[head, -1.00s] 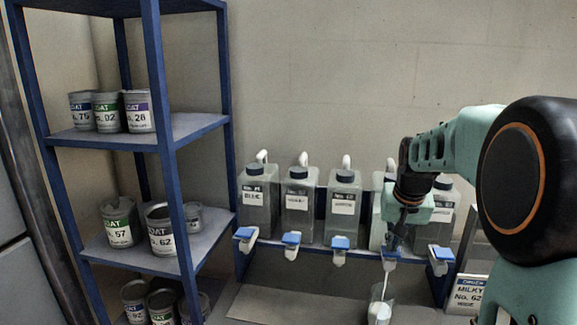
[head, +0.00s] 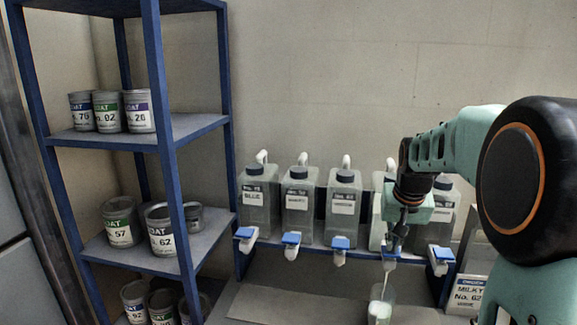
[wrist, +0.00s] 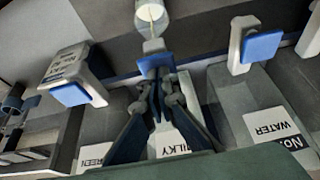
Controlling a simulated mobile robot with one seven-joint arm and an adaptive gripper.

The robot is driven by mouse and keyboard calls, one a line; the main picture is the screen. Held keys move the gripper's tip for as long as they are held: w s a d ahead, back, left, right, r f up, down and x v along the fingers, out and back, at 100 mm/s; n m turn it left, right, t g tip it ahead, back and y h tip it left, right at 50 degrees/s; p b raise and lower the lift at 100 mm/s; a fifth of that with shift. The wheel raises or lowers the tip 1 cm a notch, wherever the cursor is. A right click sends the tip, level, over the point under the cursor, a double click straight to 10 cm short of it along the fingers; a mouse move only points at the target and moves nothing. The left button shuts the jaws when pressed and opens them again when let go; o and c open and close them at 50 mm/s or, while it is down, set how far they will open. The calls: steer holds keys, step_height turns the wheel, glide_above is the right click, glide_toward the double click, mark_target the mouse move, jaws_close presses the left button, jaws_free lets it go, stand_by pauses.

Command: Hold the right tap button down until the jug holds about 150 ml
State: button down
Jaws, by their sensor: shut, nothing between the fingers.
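My gripper (head: 393,245) is shut and empty, its fingertips pointing down onto the blue button of the fourth tap from the left. In the wrist view, my fingertips (wrist: 156,78) touch that blue button (wrist: 154,66), below the container labelled MILKY (wrist: 172,146). A thin pale stream runs from this tap into the clear jug (head: 389,294) beneath it. The jug holds white liquid in its lower part; I cannot read any scale. The jug's mouth also shows at the top of the wrist view (wrist: 152,11).
Other taps with blue buttons stand to the left (head: 341,243) and right (head: 440,253), below their containers. A MILKY No. 62 card (head: 468,293) stands at the right. A blue shelf (head: 190,128) with cans is at the left.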

steer(key=shift+r+p, duration=1.85)
steer(key=shift+r, duration=0.65)
stand_by(0.5)
